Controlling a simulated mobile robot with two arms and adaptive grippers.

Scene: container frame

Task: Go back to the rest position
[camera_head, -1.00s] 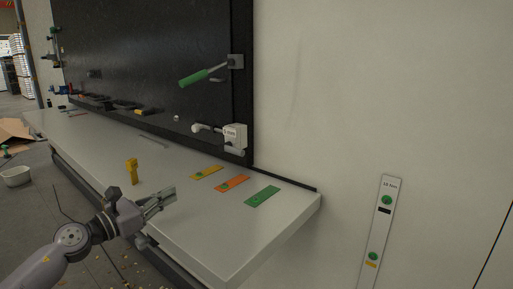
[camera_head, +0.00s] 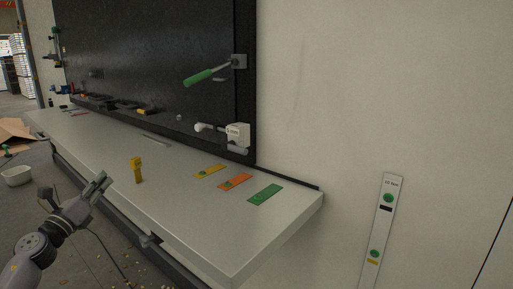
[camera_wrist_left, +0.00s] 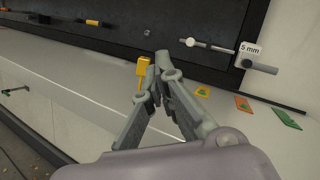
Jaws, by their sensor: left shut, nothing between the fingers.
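My left gripper (camera_head: 101,183) is at the lower left of the head view, off the front edge of the white shelf (camera_head: 205,225). Its fingers are together with nothing between them. In the left wrist view the gripper's fingertips (camera_wrist_left: 153,66) meet in the middle. A yellow upright piece (camera_head: 136,170) stands on the shelf, to the right of the gripper and apart from it; in the wrist view the yellow piece (camera_wrist_left: 142,72) shows just behind the left finger. My right gripper is not in view.
Yellow (camera_head: 209,171), orange (camera_head: 235,182) and green (camera_head: 265,194) plates lie on the shelf. A black board (camera_head: 160,60) behind holds a green-handled tool (camera_head: 200,77) and a white block (camera_head: 238,134). A white bin (camera_head: 16,176) stands on the floor at left.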

